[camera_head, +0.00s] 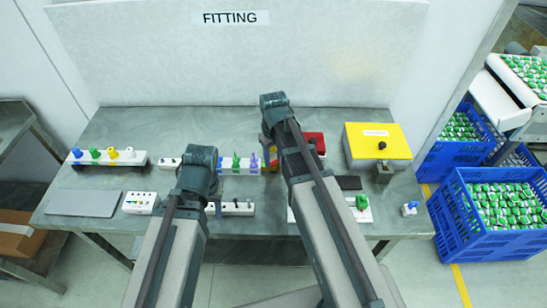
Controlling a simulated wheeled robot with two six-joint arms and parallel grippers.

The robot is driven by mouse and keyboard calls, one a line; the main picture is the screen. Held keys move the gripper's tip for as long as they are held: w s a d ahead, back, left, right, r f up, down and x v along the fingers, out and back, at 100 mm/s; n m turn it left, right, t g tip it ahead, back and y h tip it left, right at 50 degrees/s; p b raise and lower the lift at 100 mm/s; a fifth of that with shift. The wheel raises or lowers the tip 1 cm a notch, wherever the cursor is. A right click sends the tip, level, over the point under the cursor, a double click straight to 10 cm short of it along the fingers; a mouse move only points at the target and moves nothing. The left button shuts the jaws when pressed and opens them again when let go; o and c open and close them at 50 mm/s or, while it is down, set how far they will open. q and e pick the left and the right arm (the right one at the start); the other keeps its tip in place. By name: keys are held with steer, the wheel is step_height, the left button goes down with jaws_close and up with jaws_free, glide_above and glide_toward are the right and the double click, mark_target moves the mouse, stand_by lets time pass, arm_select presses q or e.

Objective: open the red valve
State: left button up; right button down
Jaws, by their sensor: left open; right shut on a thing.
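A white rail (230,172) with upright green (236,160) and purple (253,162) handles stands in the middle of the table. My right gripper (269,147) is at the right end of this rail, under its dark wrist. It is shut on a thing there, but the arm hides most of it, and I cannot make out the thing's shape. No red valve shows clearly. A red box (313,141) with a dark knob stands just right of my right arm, partly covered. My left gripper (216,190) is open in front of the rail's left part, mostly hidden by its wrist.
A rail with blue, green, yellow and white knobs (108,158) stands at left, near a grey plate (85,202) and a white socket block (140,202). A yellow box (376,143) stands at right. A small blue-knobbed piece (410,208) is near the right edge.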

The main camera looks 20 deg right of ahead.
mark_target(274, 161)
steer(key=m, duration=0.5)
steer(key=shift+m, duration=0.7)
steer(key=shift+c, duration=2)
jaws_free()
arm_select(q)
step_height(274, 161, up, 14)
steer(key=p, duration=1.4)
arm_select(e)
step_height(274, 161, up, 14)
arm_select(q)
steer(key=shift+f, duration=0.15)
arm_select(e)
steer(key=shift+f, duration=0.1)
